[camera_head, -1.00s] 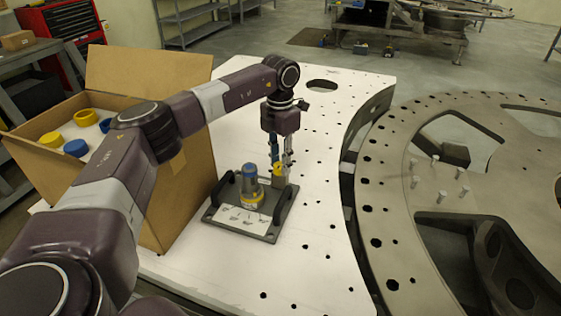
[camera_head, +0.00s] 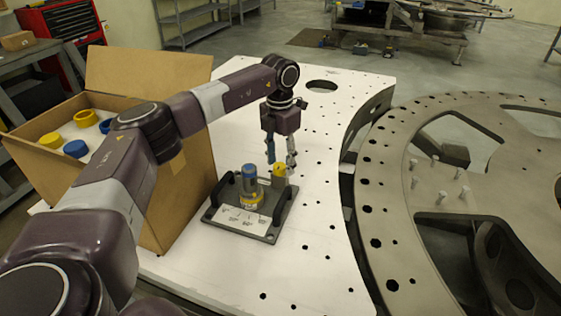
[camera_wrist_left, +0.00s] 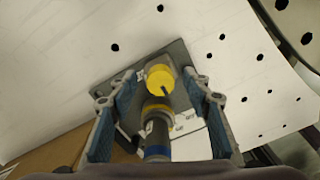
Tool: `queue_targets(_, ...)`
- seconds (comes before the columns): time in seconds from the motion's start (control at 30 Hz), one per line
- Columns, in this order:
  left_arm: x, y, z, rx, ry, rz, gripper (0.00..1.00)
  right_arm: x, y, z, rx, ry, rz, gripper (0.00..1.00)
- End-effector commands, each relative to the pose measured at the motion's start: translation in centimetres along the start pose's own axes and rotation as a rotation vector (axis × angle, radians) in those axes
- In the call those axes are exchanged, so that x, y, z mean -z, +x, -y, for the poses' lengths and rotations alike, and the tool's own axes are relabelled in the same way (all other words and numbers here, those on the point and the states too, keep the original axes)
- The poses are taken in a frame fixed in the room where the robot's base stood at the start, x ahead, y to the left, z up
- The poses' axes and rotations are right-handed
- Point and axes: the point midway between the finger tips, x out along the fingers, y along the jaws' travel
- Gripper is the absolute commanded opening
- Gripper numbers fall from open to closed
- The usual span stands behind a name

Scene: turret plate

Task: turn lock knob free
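The yellow lock knob (camera_head: 279,171) sits on the dark fixture plate (camera_head: 270,238), just behind the grey-blue cylinder (camera_head: 249,181) with a yellow band. In the left wrist view the yellow knob (camera_wrist_left: 160,78) has a dark mark on its top. My left gripper (camera_head: 281,165) points down over the knob. Its fingers are open, one on each side; the wrist view shows clear gaps between the fingers (camera_wrist_left: 160,100) and the knob. The knob's lower part is hidden. My right gripper is not in view.
The fixture has two dark handles and a white label. It stands on a white plate (camera_head: 325,220) with holes. A cardboard box (camera_head: 185,190) with yellow and blue caps is close on the left. A large metal ring (camera_head: 375,205) lies to the right.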

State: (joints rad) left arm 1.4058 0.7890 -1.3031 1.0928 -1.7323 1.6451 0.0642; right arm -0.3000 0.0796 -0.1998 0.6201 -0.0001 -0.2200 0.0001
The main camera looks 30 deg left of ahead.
Motion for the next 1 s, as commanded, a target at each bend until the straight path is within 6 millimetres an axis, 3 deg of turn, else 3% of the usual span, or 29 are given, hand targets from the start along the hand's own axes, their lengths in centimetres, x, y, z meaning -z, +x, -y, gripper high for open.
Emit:
queue_targets(0.27, 0.0, -0.6, 0.0, 0.000, 0.001, -0.001, 0.45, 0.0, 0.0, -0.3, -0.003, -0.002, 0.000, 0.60)
queue_targets(0.7, -0.1, -9.1, 0.1, 0.000, 0.001, 0.002, 0.45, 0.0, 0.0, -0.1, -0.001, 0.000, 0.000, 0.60)
queue_targets(1.0, 0.0, -11.9, 0.0, 0.000, 0.000, -0.001, 0.45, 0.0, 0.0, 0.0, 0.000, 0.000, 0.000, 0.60)
